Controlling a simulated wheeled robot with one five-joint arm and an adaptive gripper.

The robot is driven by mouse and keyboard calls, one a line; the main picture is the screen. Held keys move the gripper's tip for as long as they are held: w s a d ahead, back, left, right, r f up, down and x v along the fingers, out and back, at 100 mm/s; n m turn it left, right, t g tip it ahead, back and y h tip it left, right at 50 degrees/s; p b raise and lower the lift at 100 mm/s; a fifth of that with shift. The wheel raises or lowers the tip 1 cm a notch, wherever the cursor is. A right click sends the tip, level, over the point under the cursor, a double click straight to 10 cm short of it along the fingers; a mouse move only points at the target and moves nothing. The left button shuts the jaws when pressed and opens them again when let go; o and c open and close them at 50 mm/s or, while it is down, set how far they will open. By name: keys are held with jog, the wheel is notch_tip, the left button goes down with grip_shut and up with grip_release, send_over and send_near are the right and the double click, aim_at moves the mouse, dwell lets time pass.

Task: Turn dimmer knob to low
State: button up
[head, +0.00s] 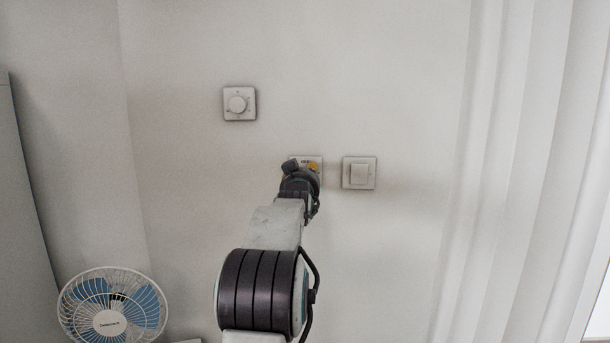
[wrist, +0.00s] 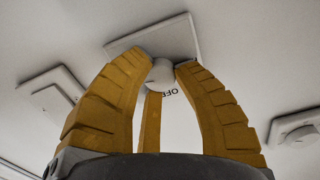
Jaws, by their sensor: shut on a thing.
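The wall plate (head: 316,160) behind my gripper carries the knob (wrist: 160,73); I take it to be the dimmer. In the head view the gripper hides the knob and most of its plate. My gripper (head: 303,168) is at the plate, in front of the wall. In the wrist view its yellow fingers (wrist: 162,68) are closed around the small pale knob, with tips touching its sides.
A second plate with a round knob (head: 237,103) is up and left on the wall. A square rocker switch (head: 359,173) is close on the right. A fan (head: 110,307) stands at lower left; a white curtain (head: 510,170) hangs at right.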

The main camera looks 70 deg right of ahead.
jog(key=shift+a+r, duration=0.1)
jog(key=shift+r, duration=0.15)
grip_shut()
jog(key=n+b, duration=0.1)
jog(key=b, duration=0.1)
jog(key=shift+f+b, duration=0.15)
jog(key=shift+b, duration=0.15)
jog(key=shift+r+n+b, duration=0.35)
jog(key=shift+n+b, duration=0.05)
jog(key=shift+n, duration=0.1)
jog(key=o, duration=0.6)
grip_release()
jog(key=shift+w, duration=0.1)
jog(key=o, duration=0.4)
jog(key=shift+f, duration=0.25)
jog(key=shift+o, duration=0.2)
jog(key=v, duration=1.2)
